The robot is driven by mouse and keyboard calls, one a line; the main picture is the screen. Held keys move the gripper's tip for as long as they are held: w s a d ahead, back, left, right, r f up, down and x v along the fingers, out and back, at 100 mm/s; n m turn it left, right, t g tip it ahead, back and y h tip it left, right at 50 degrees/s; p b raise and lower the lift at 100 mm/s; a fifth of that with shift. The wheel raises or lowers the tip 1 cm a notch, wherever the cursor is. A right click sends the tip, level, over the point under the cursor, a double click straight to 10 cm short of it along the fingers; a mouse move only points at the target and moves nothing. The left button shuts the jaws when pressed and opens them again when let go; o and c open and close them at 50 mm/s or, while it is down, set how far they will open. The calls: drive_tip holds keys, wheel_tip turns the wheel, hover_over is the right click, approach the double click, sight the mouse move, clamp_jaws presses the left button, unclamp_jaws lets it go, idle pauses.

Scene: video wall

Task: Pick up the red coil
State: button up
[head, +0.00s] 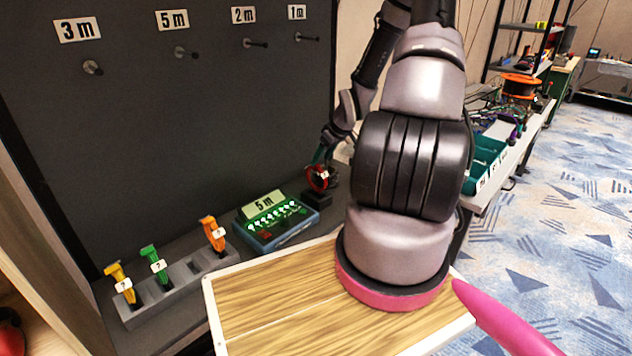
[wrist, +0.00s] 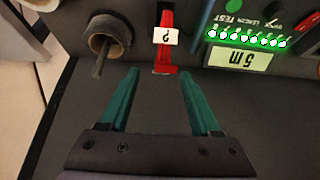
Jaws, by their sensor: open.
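The red coil (wrist: 164,58) stands beyond and between my fingertips in the wrist view, with a white "?" tag on it. In the head view the red coil (head: 317,180) is at the right end of the dark shelf, right of the tester. My gripper (wrist: 159,72) has two teal fingers spread apart with nothing held between them. In the head view my gripper (head: 323,155) is close above the coil and partly overlaps it. I cannot tell if the fingers touch it.
The blue tester (head: 290,235) reads "5 m" and stands beside the coil. A rack (head: 195,268) holds yellow, green and orange coils with "?" tags. A round tan holder (wrist: 122,30) is left of the coil in the wrist view. Labelled pegs (head: 93,68) line the wall.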

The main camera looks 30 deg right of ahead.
sight(317, 165)
drive_tip(key=x, duration=0.5)
drive_tip(key=shift+a+f, duration=0.15)
drive_tip(key=shift+f, duration=0.05)
clamp_jaws()
idle(1.2)
